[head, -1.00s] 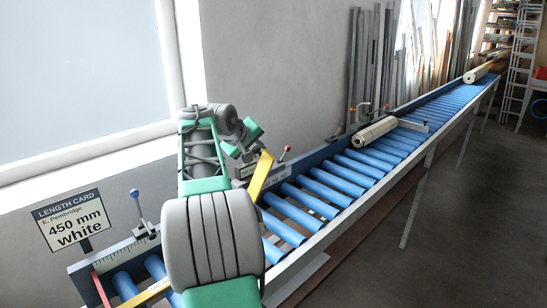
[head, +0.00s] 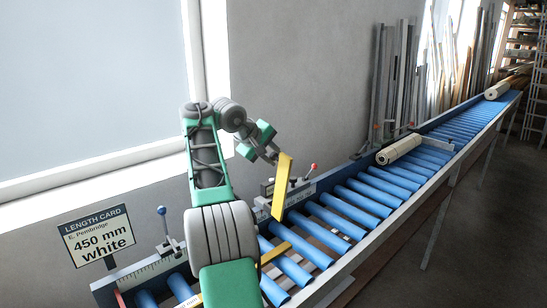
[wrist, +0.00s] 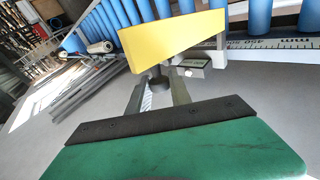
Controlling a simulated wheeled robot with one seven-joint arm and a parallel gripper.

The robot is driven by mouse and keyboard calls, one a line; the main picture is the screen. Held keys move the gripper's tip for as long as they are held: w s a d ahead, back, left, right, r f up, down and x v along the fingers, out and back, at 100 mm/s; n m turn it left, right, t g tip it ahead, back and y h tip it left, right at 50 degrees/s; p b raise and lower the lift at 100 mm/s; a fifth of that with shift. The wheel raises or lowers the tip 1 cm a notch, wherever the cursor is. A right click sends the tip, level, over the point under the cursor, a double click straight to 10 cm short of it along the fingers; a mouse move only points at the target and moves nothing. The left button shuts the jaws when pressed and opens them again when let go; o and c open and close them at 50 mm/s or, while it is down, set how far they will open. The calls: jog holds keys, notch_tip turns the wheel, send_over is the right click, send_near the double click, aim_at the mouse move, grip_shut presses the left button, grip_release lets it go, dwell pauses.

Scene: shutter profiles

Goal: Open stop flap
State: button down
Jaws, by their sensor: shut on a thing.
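The yellow stop flap (head: 281,187) stands raised and tilted above the blue rollers at the wall-side rail in the head view. In the wrist view its broad yellow face (wrist: 170,38) fills the upper middle. A short dark knob (wrist: 158,82) sits at its lower edge. My gripper (wrist: 158,93) is shut on this knob, one finger on each side. In the head view my gripper (head: 272,154) is at the flap's upper left side; its fingertips are small and the grip is hard to see there.
A red-knobbed lever (head: 313,167) stands just right of the flap. A blue-knobbed stop (head: 165,228) is on the ruler rail at left, near the length card (head: 96,236). A cream rolled profile (head: 398,149) lies farther along the roller conveyor (head: 365,192).

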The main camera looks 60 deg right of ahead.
jog(key=shift+f, duration=0.15)
jog(key=c, duration=1.2)
grip_release()
jog(key=shift+d, duration=0.1)
